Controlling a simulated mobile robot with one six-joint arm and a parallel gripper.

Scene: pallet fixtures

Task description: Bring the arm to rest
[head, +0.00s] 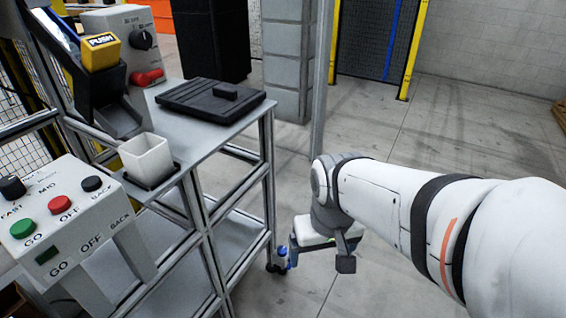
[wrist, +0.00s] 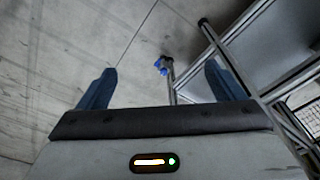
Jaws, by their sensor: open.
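My arm (head: 400,205) reaches in from the right in the head view, over bare floor to the right of the metal cart. My gripper hangs low beside the cart's right leg in the head view, where its fingers are mostly hidden. In the wrist view my gripper (wrist: 158,88) shows two blue fingers set wide apart with nothing between them. Floor and a cart leg with a blue-marked caster (wrist: 161,66) show beyond the fingers.
The cart (head: 215,140) carries a black flat case (head: 195,98), a white square cup (head: 147,158) and a grey box with a dial and red knob (head: 140,40). A control panel (head: 65,210) with several buttons stands at left. A thin post (head: 322,80) rises behind my arm. Floor (head: 480,130) at right is clear.

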